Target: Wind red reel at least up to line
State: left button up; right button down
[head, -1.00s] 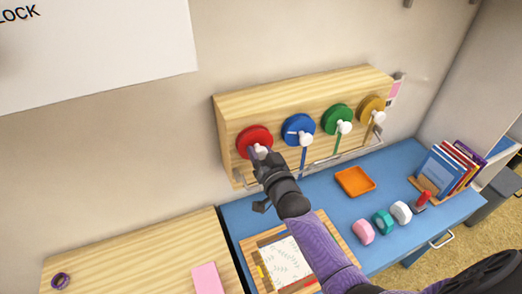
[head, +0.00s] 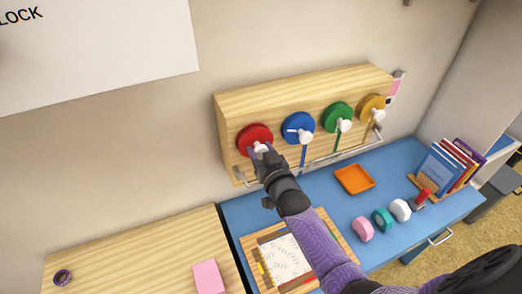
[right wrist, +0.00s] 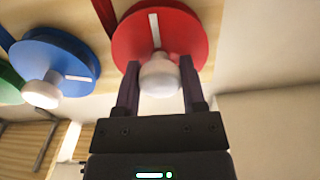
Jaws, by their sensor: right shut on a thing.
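The red reel (head: 254,137) is mounted at the left end of the wooden box (head: 300,97) on the wall. It also shows in the right wrist view (right wrist: 187,31), with a white line mark on its face and a white knob (right wrist: 160,76) below that mark. My right gripper (head: 260,151) is at the reel's lower part. In the right wrist view its fingers (right wrist: 160,86) stand on both sides of the white knob and are shut on it. Any ribbon of the red reel is hidden behind my gripper and arm. My left gripper is not in view.
Blue (head: 298,127), green (head: 337,117) and yellow (head: 372,107) reels sit to the right on the same box. A metal rail (head: 325,160) runs below them. The blue desk holds an orange tray (head: 371,188), several stamps and a book rack (head: 430,187).

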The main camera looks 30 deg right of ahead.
jog(key=shift+c, duration=0.8)
grip_release()
jog(key=s, duration=1)
jog(key=shift+a+p, duration=0.3)
jog(key=shift+p, duration=0.1)
